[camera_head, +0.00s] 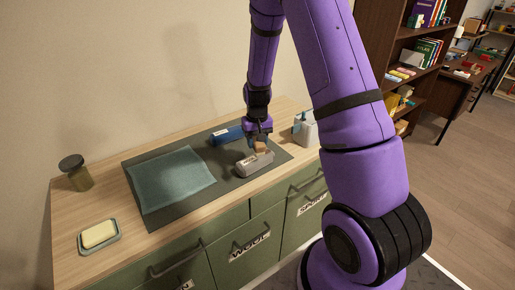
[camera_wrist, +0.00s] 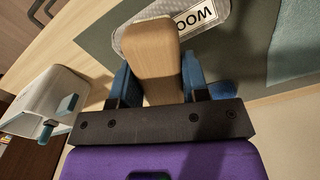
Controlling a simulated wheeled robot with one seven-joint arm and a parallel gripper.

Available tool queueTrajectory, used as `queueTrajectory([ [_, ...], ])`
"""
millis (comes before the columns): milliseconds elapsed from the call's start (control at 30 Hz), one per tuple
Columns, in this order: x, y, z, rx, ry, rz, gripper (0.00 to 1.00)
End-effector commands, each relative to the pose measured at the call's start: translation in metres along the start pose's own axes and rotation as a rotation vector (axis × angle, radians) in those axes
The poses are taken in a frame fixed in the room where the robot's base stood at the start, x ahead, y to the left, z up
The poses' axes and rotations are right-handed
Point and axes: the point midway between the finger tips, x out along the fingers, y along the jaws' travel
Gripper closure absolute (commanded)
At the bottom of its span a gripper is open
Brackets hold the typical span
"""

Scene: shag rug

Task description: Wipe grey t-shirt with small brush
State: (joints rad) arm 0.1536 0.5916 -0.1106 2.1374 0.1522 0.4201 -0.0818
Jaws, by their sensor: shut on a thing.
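The grey t-shirt (camera_head: 170,178) lies folded flat, blue-grey in colour, on the left part of a dark mat (camera_head: 150,217). Its edge also shows in the wrist view (camera_wrist: 292,55). My gripper (camera_head: 259,140) is over the right part of the mat, to the right of the t-shirt and apart from it. In the wrist view my gripper (camera_wrist: 157,65) has its blue fingers on both sides of a pale wooden piece (camera_wrist: 153,50), which looks like the small brush's handle.
A grey block labelled WOOL (camera_head: 252,165) sits under the wooden piece; I cannot tell if they touch. A blue item (camera_head: 226,135) lies behind. Drawers line the front.

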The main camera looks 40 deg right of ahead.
Motion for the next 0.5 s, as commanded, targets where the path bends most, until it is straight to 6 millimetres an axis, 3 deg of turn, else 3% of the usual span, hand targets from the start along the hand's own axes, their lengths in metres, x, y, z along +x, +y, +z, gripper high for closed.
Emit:
queueTrajectory([
  [500,-0.045,0.004,-0.006,0.0,0.002,0.0,0.93],
])
